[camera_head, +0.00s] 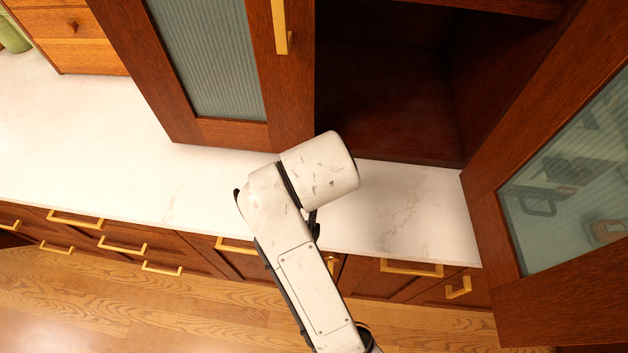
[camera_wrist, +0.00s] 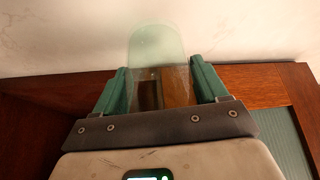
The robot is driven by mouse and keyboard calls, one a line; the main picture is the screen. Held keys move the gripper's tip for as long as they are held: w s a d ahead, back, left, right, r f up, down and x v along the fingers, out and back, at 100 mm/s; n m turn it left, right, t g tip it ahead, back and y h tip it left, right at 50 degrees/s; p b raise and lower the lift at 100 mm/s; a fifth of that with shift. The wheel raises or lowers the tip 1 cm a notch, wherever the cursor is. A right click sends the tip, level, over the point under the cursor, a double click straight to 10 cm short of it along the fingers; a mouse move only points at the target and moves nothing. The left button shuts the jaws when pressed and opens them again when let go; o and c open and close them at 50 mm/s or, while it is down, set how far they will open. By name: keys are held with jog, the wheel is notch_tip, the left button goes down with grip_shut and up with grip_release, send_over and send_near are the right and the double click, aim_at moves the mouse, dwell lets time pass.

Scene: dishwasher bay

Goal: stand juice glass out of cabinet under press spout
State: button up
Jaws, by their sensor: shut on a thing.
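The juice glass (camera_wrist: 156,48) is clear with a faint green tint. It is between the two teal fingers of my gripper (camera_wrist: 160,80), which is shut on it. The glass extends beyond the fingertips, with pale marble behind its far end. In the head view my arm hides the gripper and the glass. The cabinet (camera_head: 385,95) stands open, and the part of its dark interior that I see is empty. No press spout can be made out clearly.
The open right door (camera_head: 565,285) juts over the counter; blurred dark shapes (camera_head: 565,170) show through its pane. The left door (camera_head: 285,105) has ribbed glass. The marble counter (camera_head: 110,150) is clear at left. A wooden drawer box (camera_head: 85,55) stands at the back left.

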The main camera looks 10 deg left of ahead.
jog(key=shift+w+f, duration=0.2)
jog(key=shift+f, duration=0.05)
jog(key=shift+f+p, duration=0.45)
jog(key=shift+f, duration=1.15)
jog(key=shift+f, duration=0.2)
jog(key=o, duration=1.2)
jog(key=shift+c, duration=0.2)
